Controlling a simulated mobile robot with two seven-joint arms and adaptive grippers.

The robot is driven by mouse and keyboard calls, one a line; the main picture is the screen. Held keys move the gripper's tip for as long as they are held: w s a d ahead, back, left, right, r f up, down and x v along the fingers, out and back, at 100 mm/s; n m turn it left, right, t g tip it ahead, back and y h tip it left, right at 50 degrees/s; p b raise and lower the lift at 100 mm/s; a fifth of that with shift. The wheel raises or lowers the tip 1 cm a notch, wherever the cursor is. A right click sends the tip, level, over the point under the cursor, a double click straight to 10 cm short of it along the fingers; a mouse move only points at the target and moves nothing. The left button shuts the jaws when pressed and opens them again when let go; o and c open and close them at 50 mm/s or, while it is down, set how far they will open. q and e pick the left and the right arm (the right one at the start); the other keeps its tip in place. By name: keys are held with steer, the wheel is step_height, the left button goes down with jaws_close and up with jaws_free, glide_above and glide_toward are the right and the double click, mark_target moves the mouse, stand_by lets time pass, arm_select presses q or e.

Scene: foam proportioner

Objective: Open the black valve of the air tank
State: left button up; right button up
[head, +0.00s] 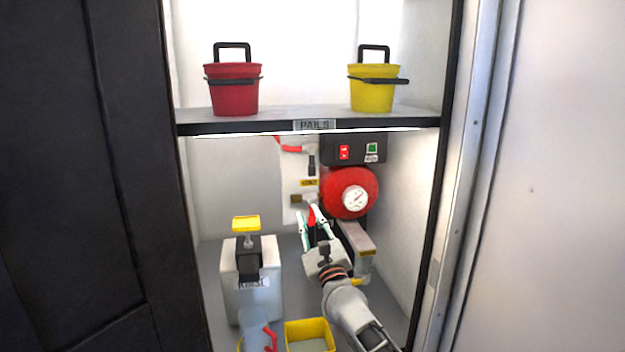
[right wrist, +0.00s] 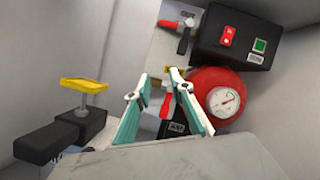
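The red air tank (head: 362,205) with a round white gauge sits at the back of the lower cabinet bay. It also shows in the right wrist view (right wrist: 228,82). A black lever (head: 311,164) hangs down above and left of the tank, beside a red lever (head: 291,149). Both show at the top of the right wrist view, the black lever (right wrist: 184,40) pointing down from the fitting. My right gripper (head: 314,216) is open, below and left of the tank. A second red lever (right wrist: 167,104) appears between its fingers (right wrist: 159,82); contact is unclear. My left gripper is out of view.
A black switch box (head: 352,149) is above the tank. A white canister (head: 252,285) with a yellow-topped black cap stands left. A yellow bin (head: 310,333) and clear jug (head: 256,325) are in front. The pail shelf (head: 270,124) and side walls bound the bay.

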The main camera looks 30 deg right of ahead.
mark_target(312, 169)
steer(key=w+d+r+m+h, duration=0.1)
steer(key=w+d+r+m, duration=0.1)
steer(key=w+r, duration=0.1)
steer(key=w+d+r+m+b, duration=0.1)
steer(key=w+r+m, duration=0.1)
steer(key=w+r, duration=0.1)
steer(key=w+d+r+m+h, duration=0.1)
steer(key=w+d+r+m, duration=0.1)
steer(key=w+m, duration=0.1)
steer(key=shift+d+r+g+h, duration=0.3)
steer(key=shift+r, duration=0.1)
steer(key=shift+w+d+r+b, duration=0.15)
steer(key=shift+w+r+b, duration=0.2)
steer(key=shift+w, duration=0.2)
jaws_close()
